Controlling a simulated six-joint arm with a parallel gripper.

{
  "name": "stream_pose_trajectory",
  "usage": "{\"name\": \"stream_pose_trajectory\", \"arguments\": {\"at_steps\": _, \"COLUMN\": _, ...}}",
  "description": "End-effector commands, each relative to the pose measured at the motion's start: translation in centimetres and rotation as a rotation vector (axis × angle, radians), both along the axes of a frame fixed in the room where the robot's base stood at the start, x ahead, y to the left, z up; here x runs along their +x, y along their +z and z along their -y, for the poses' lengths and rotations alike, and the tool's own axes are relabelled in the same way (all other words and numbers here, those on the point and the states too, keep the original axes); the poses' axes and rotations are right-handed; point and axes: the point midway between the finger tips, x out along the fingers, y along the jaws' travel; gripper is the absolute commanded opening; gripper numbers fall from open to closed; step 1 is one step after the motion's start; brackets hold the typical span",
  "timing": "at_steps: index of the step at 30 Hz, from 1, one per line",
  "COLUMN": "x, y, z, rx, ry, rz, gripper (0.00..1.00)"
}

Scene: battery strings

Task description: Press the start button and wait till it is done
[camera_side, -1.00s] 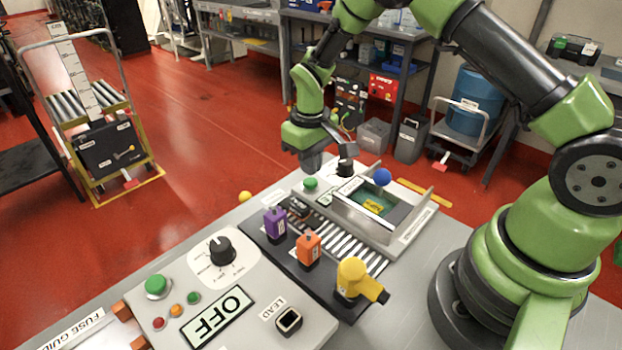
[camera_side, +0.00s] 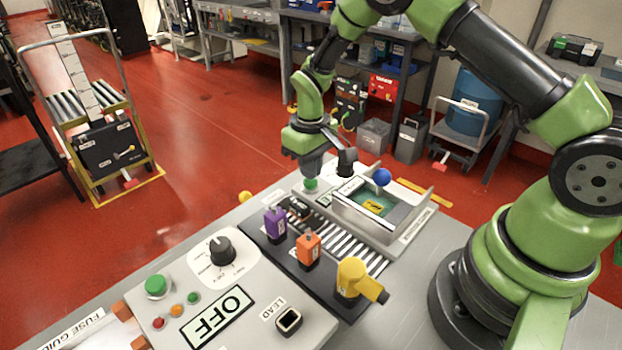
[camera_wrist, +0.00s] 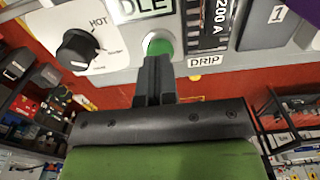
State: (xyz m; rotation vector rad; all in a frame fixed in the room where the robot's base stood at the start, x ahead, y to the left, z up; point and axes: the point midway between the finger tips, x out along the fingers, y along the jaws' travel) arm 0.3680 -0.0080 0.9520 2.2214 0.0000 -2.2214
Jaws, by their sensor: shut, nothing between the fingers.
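My gripper (camera_side: 308,170) is shut and empty. In the side view its tip is at the green button (camera_side: 310,184) on the far panel, close above or touching it. In the wrist view the shut fingers (camera_wrist: 154,80) point at the green button (camera_wrist: 160,46) and cover its lower part. Whether the button is pushed in I cannot tell. A second green button (camera_side: 157,286) stands on the near panel, beside a display reading OFF (camera_side: 218,316). Beside the far button, the wrist view shows a display ending in "DLE" (camera_wrist: 142,8).
A black knob (camera_side: 346,162) stands close to the gripper; it also shows in the wrist view (camera_wrist: 80,48). A blue ball (camera_side: 382,177) is on the clear-windowed box (camera_side: 345,212). Purple (camera_side: 275,224), orange (camera_side: 308,248) and yellow (camera_side: 352,278) plugs stand on the black strip.

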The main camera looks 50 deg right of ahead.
Motion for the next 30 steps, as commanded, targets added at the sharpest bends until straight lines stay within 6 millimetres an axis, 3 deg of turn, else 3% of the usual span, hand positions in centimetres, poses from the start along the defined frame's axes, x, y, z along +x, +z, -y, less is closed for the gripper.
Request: {"name": "stream_pose_trajectory", "arguments": {"at_steps": 30, "x": 0.0, "y": -2.0, "z": 0.0, "rx": 0.0, "ry": 0.0, "rz": 0.001, "gripper": 0.0}}
